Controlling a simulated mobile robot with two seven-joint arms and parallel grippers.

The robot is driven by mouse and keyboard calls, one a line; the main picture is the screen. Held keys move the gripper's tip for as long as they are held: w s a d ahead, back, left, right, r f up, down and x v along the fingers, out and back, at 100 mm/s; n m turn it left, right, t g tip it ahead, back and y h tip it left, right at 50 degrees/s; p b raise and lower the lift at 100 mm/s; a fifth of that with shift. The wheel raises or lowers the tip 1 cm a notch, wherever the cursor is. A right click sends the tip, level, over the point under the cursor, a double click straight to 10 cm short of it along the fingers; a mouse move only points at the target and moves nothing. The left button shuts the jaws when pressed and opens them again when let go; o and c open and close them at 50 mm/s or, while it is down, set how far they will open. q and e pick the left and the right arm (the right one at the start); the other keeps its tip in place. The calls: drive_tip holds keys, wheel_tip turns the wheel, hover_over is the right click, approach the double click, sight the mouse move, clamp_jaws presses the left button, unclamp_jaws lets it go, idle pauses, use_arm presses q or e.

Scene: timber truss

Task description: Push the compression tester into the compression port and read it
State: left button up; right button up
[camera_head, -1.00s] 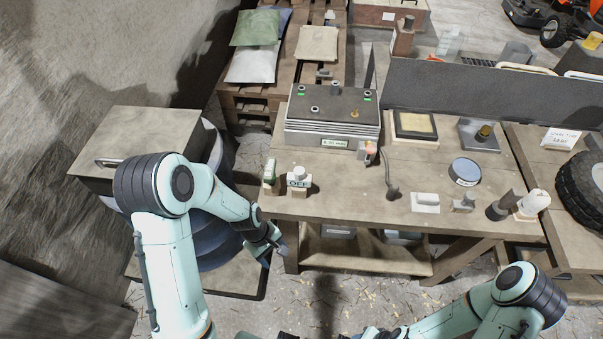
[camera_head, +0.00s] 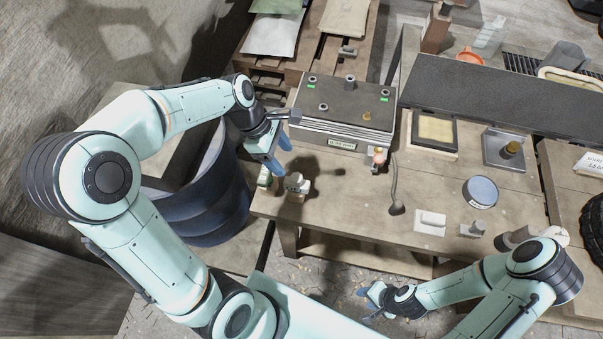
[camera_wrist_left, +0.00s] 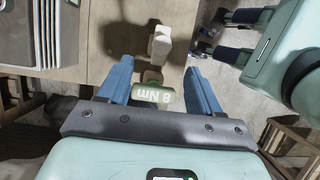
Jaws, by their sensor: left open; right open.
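The grey box-like block (camera_head: 340,104) stands on the workbench, with several round ports on top, two beside green marks. I cannot tell which is the compression port. A pinkish-topped piece (camera_head: 379,157) stands at its front right corner. A dark cord near it ends in a dark knob (camera_head: 397,208); I cannot tell whether either is the compression tester. My left gripper (camera_head: 281,154) is open above the bench's left end. In the left wrist view, a green piece marked "8 Nm" (camera_wrist_left: 154,96) shows between its fingers, apparently unheld. My right gripper (camera_head: 370,300) is open and empty below the bench's front edge.
A white switch-like piece (camera_head: 297,184) stands beside the green piece. To the right are a framed pad (camera_head: 434,130), a round grey tin (camera_head: 481,191) and a white block (camera_head: 431,222). A dark drum (camera_head: 215,205) stands left of the bench. The bench's front middle is mostly clear.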

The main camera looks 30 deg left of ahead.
sight(296, 177)
use_arm(q)
drive_tip(key=x, duration=0.6)
drive_tip(key=shift+s+f+b, duration=0.15)
drive_tip(key=shift+s+b, duration=0.2)
drive_tip(key=shift+s, duration=0.05)
drive_tip(key=shift+w+d+f, duration=0.2)
drive_tip(key=shift+d+f, duration=0.05)
drive_tip(key=shift+f, duration=0.2)
drive_tip(key=x, duration=0.4)
drive_tip(key=shift+w+d+f+b, duration=0.1)
drive_tip(key=shift+d+f+b, duration=0.05)
drive_tip(key=shift+f+b, duration=0.2)
drive_tip(key=c, duration=1.1)
use_arm(e)
drive_tip(key=shift+s+f, duration=1)
drive_tip(key=shift+s, duration=0.15)
